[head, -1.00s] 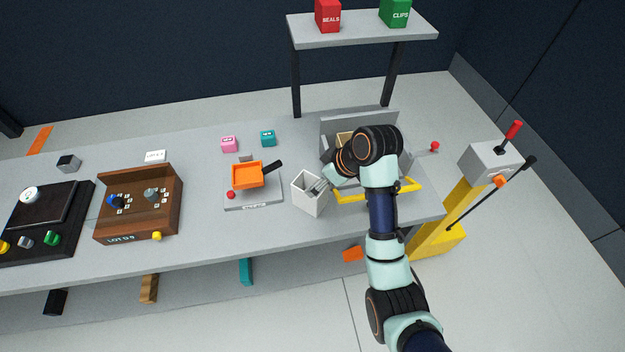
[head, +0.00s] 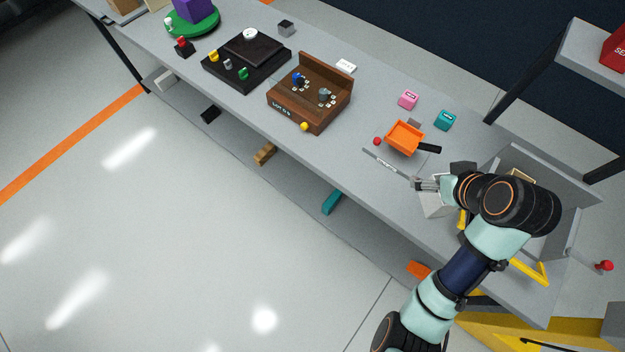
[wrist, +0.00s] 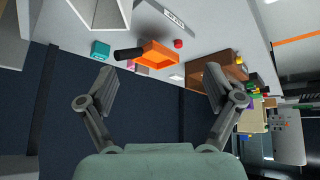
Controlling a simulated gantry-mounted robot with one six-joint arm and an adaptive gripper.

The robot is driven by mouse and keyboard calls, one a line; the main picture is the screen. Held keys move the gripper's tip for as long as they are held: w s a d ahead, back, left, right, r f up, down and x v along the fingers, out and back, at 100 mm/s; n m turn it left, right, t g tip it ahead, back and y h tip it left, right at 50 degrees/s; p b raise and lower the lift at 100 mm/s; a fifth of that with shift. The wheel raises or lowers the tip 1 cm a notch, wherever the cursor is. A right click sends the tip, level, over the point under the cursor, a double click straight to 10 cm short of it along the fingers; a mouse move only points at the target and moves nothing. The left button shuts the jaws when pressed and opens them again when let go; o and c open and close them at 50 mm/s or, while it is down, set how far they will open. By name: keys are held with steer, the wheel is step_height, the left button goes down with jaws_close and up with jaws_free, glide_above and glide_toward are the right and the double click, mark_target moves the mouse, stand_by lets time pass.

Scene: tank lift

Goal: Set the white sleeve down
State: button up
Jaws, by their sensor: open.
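The white sleeve (head: 432,207) stands on the grey bench just right of the scale, partly hidden by my arm in the head view. My gripper (head: 416,184) is above the sleeve's upper left side and points left over the bench. In the wrist view my gripper (wrist: 163,92) has its two fingers wide apart with nothing between them. A pale shape at the top of the wrist view, left of the scale, may be the sleeve, but I cannot tell surely.
The scale with an orange pan (head: 405,138) and black handle lies left of my gripper. Pink (head: 408,100) and teal (head: 445,120) cubes sit behind it. A grey open case (head: 545,165) with yellow handles is at right. A brown wooden tray (head: 310,95) is further left.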

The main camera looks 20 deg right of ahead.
steer(key=w+a+t, duration=0.1)
steer(key=w+a, duration=0.5)
steer(key=a, duration=0.5)
steer(key=a+r+n+t+y, duration=0.1)
steer(key=a+r+t, duration=0.1)
steer(key=a, duration=1)
steer(key=a+r+n+t, duration=0.1)
steer(key=a+r+t, duration=0.2)
steer(key=a, duration=0.9)
step_height(320, 180, up, 2)
steer(key=shift+s+a+y, duration=0.15)
steer(key=shift+s+y, duration=0.25)
